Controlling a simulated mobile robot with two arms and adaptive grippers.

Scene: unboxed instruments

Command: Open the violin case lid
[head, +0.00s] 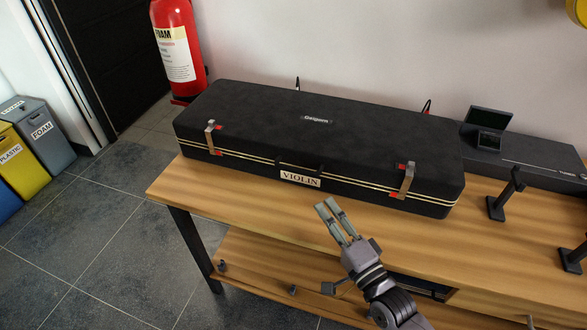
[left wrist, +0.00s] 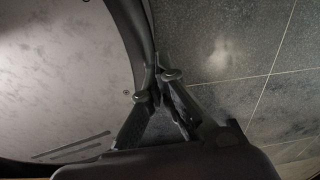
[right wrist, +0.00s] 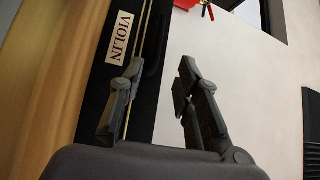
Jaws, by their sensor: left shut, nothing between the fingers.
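The black violin case (head: 320,130) lies on the wooden table with its lid (head: 280,110) down. A VIOLIN label (head: 300,179) is on its front, below a dark handle. Two metal latches, the left one (head: 210,137) and the right one (head: 406,180), have red marks; I cannot tell whether they are fastened. My right gripper (head: 330,208) is open and empty in front of the case, right of the label. The right wrist view shows its spread fingers (right wrist: 155,82) near the case front (right wrist: 108,80). My left gripper (left wrist: 165,78) is shut and empty above the floor.
The wooden table (head: 480,250) has a bare strip before the case. A dark flat case (head: 540,158) and small black stands (head: 497,205) are at the right. A fire extinguisher (head: 178,45) stands behind left; bins (head: 45,130) are far left.

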